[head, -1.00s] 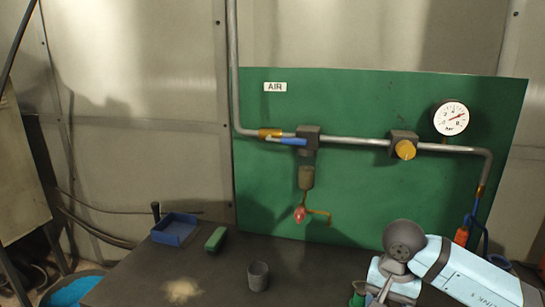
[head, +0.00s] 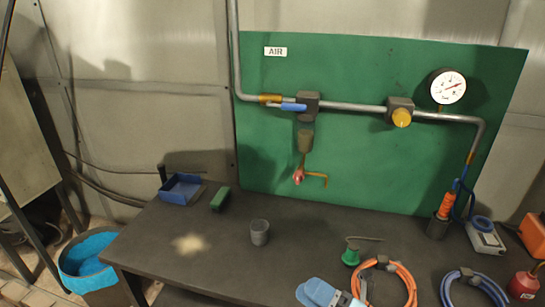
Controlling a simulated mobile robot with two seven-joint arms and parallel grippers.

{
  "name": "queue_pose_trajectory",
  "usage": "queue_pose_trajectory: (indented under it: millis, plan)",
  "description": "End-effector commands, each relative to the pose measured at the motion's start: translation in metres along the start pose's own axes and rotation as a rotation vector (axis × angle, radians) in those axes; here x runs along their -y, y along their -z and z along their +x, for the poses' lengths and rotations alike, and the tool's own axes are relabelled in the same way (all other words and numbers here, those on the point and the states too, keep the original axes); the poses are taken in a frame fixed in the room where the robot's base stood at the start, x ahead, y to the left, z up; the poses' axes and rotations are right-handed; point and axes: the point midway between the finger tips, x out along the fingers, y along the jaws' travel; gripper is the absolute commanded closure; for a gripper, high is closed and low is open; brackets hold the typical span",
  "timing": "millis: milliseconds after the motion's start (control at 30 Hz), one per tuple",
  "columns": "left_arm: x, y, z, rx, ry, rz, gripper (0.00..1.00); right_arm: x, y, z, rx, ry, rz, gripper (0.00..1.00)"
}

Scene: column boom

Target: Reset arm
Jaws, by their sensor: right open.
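Most of my right arm is out of the picture. My left gripper is not in view.
On the bench are a blue tray (head: 181,190), green block (head: 220,198), grey cup (head: 259,232), green-based item (head: 351,256), blue hose coil (head: 470,287) and red can (head: 524,285). The green panel (head: 380,160) carries pipework and a gauge (head: 447,87). A blue-lined bucket (head: 88,262) stands left.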

Motion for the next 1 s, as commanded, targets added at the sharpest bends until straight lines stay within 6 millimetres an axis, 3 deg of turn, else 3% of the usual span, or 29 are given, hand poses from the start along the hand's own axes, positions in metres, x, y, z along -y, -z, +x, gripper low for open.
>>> queue_pose_trajectory:
  millis: [167,300,400,500,633,1000]
  plan:
    - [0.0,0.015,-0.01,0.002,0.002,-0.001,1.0,0.048,-0.006,-0.075,0.55,0.152,0.726,0.39]
    - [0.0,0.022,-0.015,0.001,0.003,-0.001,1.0,0.089,0.027,-0.154,0.957,0.235,1.237,0.39]
    - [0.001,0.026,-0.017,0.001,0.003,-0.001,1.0,0.105,0.058,-0.195,1.166,0.266,1.485,0.39]
    - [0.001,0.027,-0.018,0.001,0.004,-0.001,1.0,0.112,0.082,-0.221,1.301,0.281,1.638,0.39]
    - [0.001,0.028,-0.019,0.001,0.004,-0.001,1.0,0.115,0.096,-0.235,1.379,0.287,1.723,0.39]
    - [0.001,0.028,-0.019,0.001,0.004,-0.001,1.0,0.115,0.097,-0.236,1.384,0.289,1.73,0.39]
